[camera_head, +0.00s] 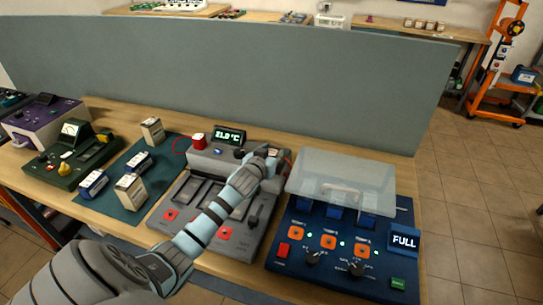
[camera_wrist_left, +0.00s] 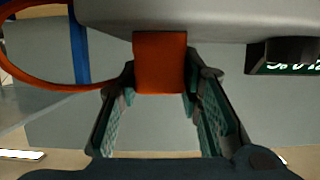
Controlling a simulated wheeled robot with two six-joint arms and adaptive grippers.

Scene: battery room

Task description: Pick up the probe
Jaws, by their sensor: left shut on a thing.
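The probe (camera_wrist_left: 160,62) is an orange-red block in the left wrist view, with an orange cable loop beside it on the left. My left gripper (camera_wrist_left: 160,98) has its fingers on both sides of the block and is shut on it. The grey top edge of the wrist view hides part of the surroundings. In the head view my left gripper (camera_head: 275,157) is at the right end of the grey tester (camera_head: 205,215); the arm and fingers hide most of the probe there. My right gripper is not in view.
A lit display (camera_head: 230,135) and a red block (camera_head: 199,140) with a red cable are on the tester. A blue panel (camera_head: 325,262) with a clear raised cover (camera_head: 340,180) stands close on the right. Batteries stand on a green mat (camera_head: 115,205) at left. A grey partition (camera_head: 230,80) rises behind.

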